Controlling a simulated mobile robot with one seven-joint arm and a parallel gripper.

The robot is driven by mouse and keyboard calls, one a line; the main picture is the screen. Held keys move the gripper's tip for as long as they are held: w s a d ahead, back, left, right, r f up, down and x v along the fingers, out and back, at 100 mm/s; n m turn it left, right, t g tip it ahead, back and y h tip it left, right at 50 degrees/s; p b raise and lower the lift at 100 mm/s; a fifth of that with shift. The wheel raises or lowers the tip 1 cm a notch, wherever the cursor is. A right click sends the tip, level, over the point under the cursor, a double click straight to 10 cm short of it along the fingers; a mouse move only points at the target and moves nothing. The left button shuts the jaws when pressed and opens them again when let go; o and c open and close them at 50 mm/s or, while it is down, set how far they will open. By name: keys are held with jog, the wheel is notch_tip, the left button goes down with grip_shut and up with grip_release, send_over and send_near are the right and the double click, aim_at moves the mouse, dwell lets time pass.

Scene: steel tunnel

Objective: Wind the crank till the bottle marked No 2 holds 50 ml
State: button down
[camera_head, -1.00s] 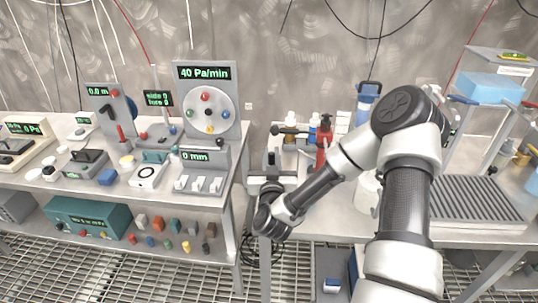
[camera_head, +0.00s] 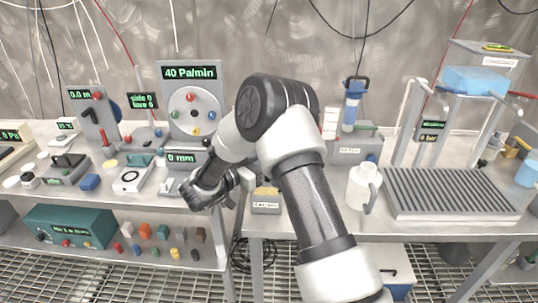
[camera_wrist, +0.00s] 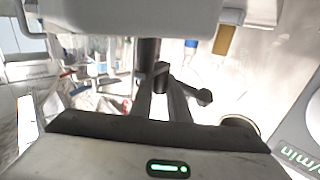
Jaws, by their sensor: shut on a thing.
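In the wrist view, the dark fingers of my gripper (camera_wrist: 152,80) are closed around a dark upright post, which looks like the crank's handle. A dark bar (camera_wrist: 188,88) with a round end, apparently part of the crank, runs right from there. In the head view my gripper (camera_head: 240,180) is low at the left edge of the right bench, its tips mostly hidden by my own arm. A small box (camera_head: 265,206) with a label too small to read stands beside it. I cannot make out the bottle marked No 2; my arm covers that part of the bench.
The left bench holds the panel reading 40 Pa/min (camera_head: 192,103) and other instruments. A gap separates the two benches.

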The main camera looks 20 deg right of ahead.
jog(key=shift+s+d+f+m+g+h, duration=0.15)
jog(key=shift+m+g+h, duration=0.25)
jog(key=shift+g, duration=0.3)
jog(key=shift+s+d+f+m+g+h, duration=0.15)
jog(key=shift+m+g+h, duration=0.15)
jog(key=shift+m+g, duration=0.3)
jog(key=shift+s+f+g, duration=0.1)
jog(key=shift+g, duration=0.2)
jog(key=c, duration=1.7)
grip_release()
jog(key=shift+d, duration=0.1)
jog(key=shift+r, duration=0.25)
